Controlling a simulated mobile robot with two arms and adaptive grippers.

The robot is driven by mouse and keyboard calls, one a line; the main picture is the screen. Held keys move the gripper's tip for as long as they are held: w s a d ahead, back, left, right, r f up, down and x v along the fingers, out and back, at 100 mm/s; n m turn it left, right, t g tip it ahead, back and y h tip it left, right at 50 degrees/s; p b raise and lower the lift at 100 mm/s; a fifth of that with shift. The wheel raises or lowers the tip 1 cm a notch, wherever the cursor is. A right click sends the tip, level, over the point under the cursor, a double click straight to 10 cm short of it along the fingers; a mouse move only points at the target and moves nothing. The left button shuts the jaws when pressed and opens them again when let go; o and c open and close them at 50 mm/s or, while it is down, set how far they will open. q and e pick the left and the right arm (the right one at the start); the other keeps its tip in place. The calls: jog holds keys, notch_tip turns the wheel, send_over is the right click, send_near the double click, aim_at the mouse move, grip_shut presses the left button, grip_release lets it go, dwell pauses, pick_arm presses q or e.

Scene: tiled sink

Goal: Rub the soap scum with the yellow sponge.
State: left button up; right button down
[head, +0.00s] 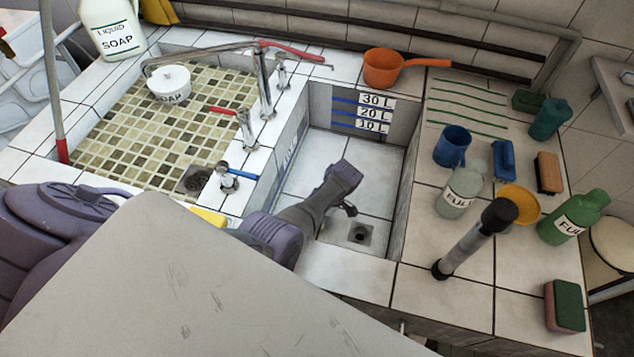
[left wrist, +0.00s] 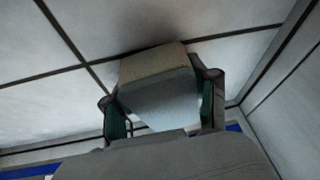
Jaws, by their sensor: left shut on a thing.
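My left arm reaches into the right-hand basin in the head view, with my left gripper (head: 350,208) low inside it. In the left wrist view my left gripper (left wrist: 165,95) is shut on a pale block (left wrist: 155,85), with a beige face and a grey-white one, close to white tiles. Its colour there is not clearly yellow. In the head view the block cannot be made out. A yellow patch (head: 208,215) shows behind my arm on the sink's front edge, mostly hidden; I cannot tell what it is. Soap scum cannot be made out. My right gripper is out of view.
The tiled basin (head: 310,165) has a drain (head: 360,233) and litre marks. Taps stand along its left edge. An orange ladle (head: 385,68) lies behind it. The right counter holds a blue mug (head: 452,147), bottles, brushes, a grey tube (head: 465,250) and a green-pink sponge (head: 565,306).

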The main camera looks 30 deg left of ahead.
pick_arm(q)
jog(key=shift+s+d+p, duration=0.15)
jog(key=shift+s+p, duration=0.15)
jog(key=shift+s, duration=0.3)
jog(key=shift+s+d+p, duration=0.15)
jog(key=shift+s+p, duration=0.1)
jog(key=shift+s, duration=0.35)
jog(key=shift+s+d+p, duration=0.2)
jog(key=shift+s+p, duration=0.7)
jog(key=shift+s+d+r+p, duration=0.1)
jog(key=shift+s+d+p, duration=0.1)
jog(key=shift+s+p, duration=0.45)
jog(key=shift+s, duration=0.25)
jog(key=shift+w+r+p, duration=0.15)
jog(key=shift+r+p, duration=0.15)
jog(key=shift+r, duration=0.05)
notch_tip(320, 180, up, 5)
jog(key=p, duration=0.5)
jog(key=shift+r, duration=0.1)
